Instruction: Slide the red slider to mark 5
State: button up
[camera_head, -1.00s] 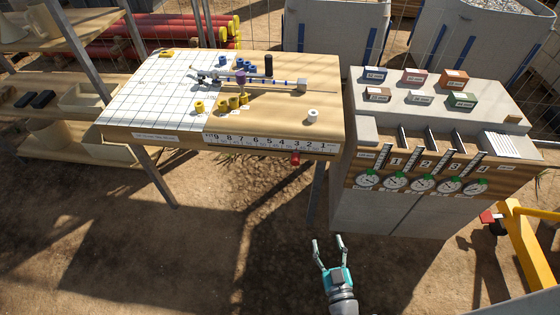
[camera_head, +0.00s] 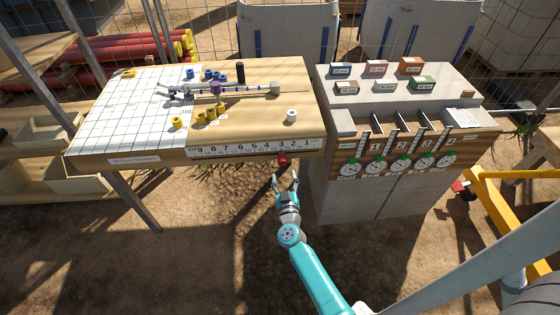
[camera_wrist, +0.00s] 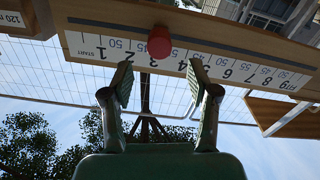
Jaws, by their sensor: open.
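The red slider (camera_head: 282,160) is a round knob on the front edge of the wooden workbench (camera_head: 270,85). It sits just below the white number scale (camera_head: 250,148), at about the 3. My gripper (camera_head: 286,181) is in front of and a little below the slider, open and empty. In the wrist view the slider (camera_wrist: 159,42) shows just beyond my fingertips (camera_wrist: 159,66), centred between them. The fingers stand apart on either side and do not appear to touch it. The scale (camera_wrist: 215,66) runs behind it, and some numerals are hidden by the slider and fingers.
A counter (camera_head: 400,110) with coloured boxes and dials stands right of the bench, close to my arm. Yellow and blue cylinders, a black one (camera_head: 240,73) and a white one (camera_head: 291,116) stand on the bench. Open ground lies before the bench.

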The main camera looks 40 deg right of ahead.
aim_at(282, 164)
jog(key=x, duration=0.8)
jog(key=shift+w+d, duration=0.25)
grip_shut()
jog(key=shift+a, duration=0.1)
